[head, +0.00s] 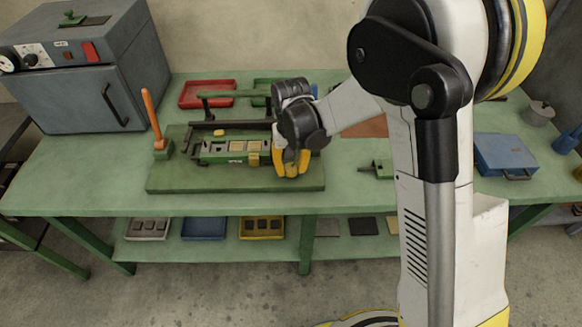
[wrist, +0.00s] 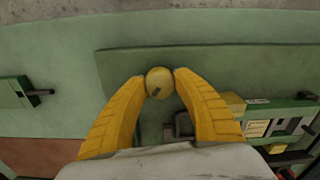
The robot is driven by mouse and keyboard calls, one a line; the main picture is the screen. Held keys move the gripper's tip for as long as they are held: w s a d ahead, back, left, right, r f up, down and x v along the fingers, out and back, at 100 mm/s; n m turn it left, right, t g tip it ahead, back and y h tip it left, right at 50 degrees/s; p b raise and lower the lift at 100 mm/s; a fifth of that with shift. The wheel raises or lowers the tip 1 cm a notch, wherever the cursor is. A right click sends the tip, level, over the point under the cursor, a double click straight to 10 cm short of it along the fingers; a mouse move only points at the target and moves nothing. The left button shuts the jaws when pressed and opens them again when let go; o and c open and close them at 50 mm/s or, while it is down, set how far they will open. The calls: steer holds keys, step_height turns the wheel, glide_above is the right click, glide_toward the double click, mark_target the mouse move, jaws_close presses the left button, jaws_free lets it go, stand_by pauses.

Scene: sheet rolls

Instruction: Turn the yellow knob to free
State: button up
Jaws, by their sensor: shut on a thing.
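A round yellow knob (wrist: 159,83) with a small dark mark on its face sits between the fingertips of my gripper (wrist: 160,80) in the wrist view. The yellow fingers touch it from both sides, and my gripper is shut on it. In the head view my gripper (head: 291,166) points down at the right end of the green sheet-roll machine (head: 228,150). There the fingers and wrist largely hide the knob. Labels on the machine are too small to read, so the knob's setting cannot be told.
The machine stands on a green base plate (head: 190,184) on the bench. An orange-handled lever (head: 152,115) rises at its left. A small green block (head: 378,169) and a blue case (head: 505,153) lie to the right. A grey oven (head: 75,90) stands back left.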

steer(key=n, duration=0.8)
steer(key=shift+b, duration=0.3)
steer(key=n, duration=0.4)
steer(key=shift+n, duration=2.1)
steer(key=o, duration=1.2)
